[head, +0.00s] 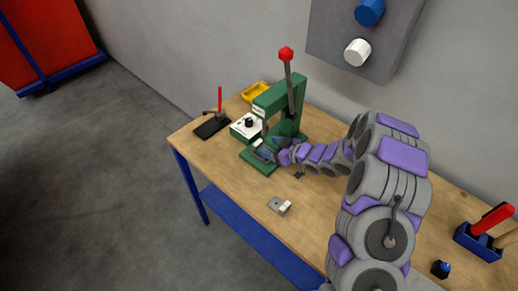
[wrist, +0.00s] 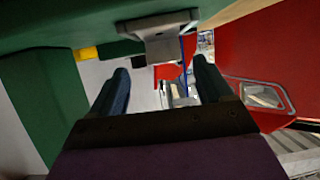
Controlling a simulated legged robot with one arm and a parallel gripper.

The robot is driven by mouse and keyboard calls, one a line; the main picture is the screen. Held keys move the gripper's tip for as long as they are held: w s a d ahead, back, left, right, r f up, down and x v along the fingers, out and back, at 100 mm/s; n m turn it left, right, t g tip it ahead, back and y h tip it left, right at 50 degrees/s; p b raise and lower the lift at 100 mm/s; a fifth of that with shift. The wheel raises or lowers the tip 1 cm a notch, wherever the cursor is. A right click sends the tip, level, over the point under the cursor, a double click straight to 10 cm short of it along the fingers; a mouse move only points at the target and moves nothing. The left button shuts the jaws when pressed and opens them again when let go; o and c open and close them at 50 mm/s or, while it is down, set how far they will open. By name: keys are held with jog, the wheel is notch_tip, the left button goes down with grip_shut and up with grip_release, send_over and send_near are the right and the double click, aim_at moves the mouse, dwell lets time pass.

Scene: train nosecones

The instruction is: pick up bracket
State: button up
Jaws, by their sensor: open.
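A small grey metal piece with a pale block on it, which looks like the bracket (head: 275,204), lies on the bench in front of the green press. My gripper (head: 266,151) is at the press, low between its upper arm and base, well apart from that piece. In the wrist view my gripper (wrist: 162,84) has its two dark fingers apart with nothing clearly held between them. A grey metal part (wrist: 160,38) hangs under the green press body just above the fingers; I cannot tell whether it is part of the press.
The green press (head: 285,100) has a red-knobbed lever. A blue tool holder (head: 478,243) is at right. The bench front is mostly clear.

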aim_at(260, 145)
jog(key=shift+s+b+x, duration=0.1)
jog(key=shift+b+x, duration=0.35)
jog(key=shift+x, duration=1.2)
jog(key=shift+s+b+x, duration=0.15)
jog(key=shift+b+x, duration=0.25)
jog(key=shift+x, duration=1.25)
jog(key=shift+a, duration=0.1)
jog(key=c, duration=1.1)
jog(key=shift+c, duration=0.2)
